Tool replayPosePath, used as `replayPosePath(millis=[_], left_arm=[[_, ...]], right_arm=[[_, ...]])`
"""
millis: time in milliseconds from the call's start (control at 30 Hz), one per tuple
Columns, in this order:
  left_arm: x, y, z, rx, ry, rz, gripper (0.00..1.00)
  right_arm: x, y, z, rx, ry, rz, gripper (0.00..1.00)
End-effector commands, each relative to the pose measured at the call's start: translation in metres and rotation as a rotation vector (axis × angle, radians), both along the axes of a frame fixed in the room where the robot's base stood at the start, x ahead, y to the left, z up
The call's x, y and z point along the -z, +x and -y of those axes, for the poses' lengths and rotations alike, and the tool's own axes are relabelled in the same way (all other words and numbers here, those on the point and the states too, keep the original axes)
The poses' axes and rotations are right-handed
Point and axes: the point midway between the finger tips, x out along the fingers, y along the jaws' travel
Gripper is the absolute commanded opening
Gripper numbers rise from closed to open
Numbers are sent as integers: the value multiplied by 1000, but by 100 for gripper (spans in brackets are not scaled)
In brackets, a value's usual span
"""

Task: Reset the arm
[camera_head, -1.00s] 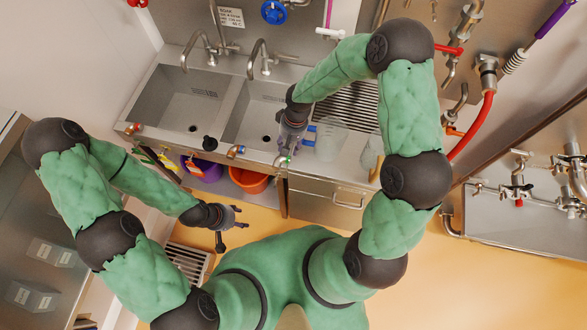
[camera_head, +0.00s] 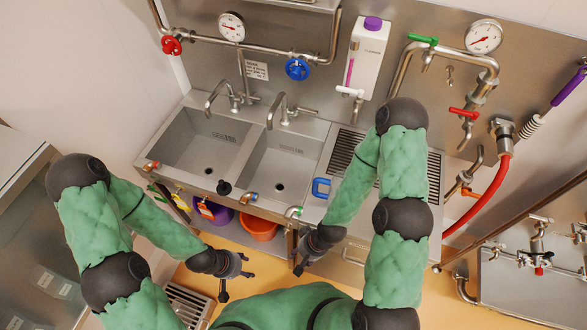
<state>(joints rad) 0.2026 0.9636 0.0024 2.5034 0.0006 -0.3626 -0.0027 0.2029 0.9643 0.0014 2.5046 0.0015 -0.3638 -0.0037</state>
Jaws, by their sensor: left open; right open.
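My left arm comes in from the left, bent at the elbow. Its dark gripper (camera_head: 240,284) is open and empty over the floor in front of the cabinet. My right arm is bent too, and its forearm reaches down and to the left. Its gripper (camera_head: 297,255) is open and empty near the counter's front edge, to the right of the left gripper. A blue handle (camera_head: 321,188) shows on the counter beside the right forearm, apart from the gripper. The rest of the jug is mostly hidden behind that forearm.
A double steel sink (camera_head: 243,158) stands ahead, with a ribbed drainboard on its right. Purple (camera_head: 216,212) and orange (camera_head: 259,229) buckets are below. A white dispenser (camera_head: 367,58), pipes and a red hose (camera_head: 484,200) line the wall. Floor between the grippers is clear.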

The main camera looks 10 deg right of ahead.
Motion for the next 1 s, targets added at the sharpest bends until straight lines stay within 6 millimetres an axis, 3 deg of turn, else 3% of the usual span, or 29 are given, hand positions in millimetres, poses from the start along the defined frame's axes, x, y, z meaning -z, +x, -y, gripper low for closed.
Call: replayPosePath(millis=[167, 800, 1000], left_arm=[[23, 0, 0, 0, 0, 0, 53], [176, 0, 0, 0, 0, 0, 53], [208, 0, 0, 0, 0, 0, 53]], right_arm=[[23, 0, 0, 0, 0, 0, 44], [176, 0, 0, 0, 0, -1, 44], [208, 0, 0, 0, 0, -1, 44]])
